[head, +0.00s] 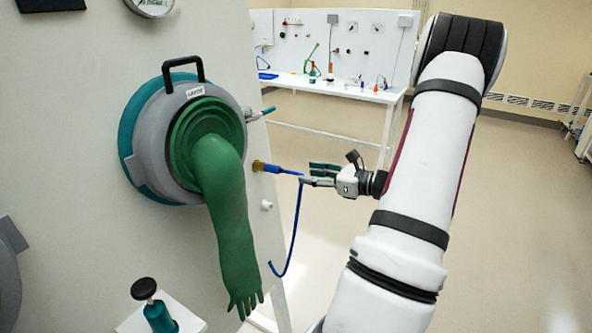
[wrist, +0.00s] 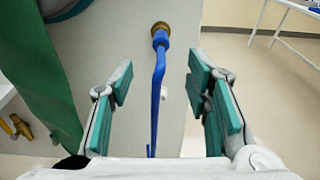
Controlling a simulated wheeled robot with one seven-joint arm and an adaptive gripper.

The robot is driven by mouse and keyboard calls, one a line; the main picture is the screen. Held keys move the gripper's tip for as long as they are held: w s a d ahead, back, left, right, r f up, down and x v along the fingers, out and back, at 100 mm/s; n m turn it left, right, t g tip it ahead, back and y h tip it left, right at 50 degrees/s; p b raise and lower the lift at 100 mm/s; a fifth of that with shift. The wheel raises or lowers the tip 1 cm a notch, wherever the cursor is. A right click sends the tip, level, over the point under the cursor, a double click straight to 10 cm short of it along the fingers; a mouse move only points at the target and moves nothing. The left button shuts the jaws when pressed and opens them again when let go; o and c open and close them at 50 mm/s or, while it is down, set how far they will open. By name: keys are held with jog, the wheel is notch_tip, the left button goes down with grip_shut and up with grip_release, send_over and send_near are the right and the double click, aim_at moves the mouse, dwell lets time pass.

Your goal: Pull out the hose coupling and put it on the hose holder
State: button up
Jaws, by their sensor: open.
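The blue hose coupling (head: 279,169) is plugged into a brass socket (head: 258,166) on the glovebox's side wall. Its thin blue hose (head: 294,230) hangs down and curls at the bottom. In the wrist view the coupling (wrist: 160,39) is ahead of the fingertips, with the hose (wrist: 155,100) running down between the fingers. My gripper (head: 312,175) is open and empty, close to the coupling's outer end; its two fingers (wrist: 161,78) stand wide apart. A small white peg (head: 266,205) sits below the socket; I cannot tell if it is the hose holder.
A green glove (head: 222,190) hangs from the port (head: 180,138) left of the socket. A black-knobbed fitting (head: 150,300) stands lower left. A white bench (head: 340,88) is far behind. The floor at right is clear.

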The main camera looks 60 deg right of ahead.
aim_at(271, 167)
jog(key=w, duration=0.4)
jog(key=w+f, duration=0.1)
jog(key=w, duration=0.4)
jog(key=w+a+f, duration=0.1)
jog(key=w, duration=0.4)
jog(key=shift+w+p, duration=0.15)
jog(key=shift+p, duration=0.2)
grip_shut()
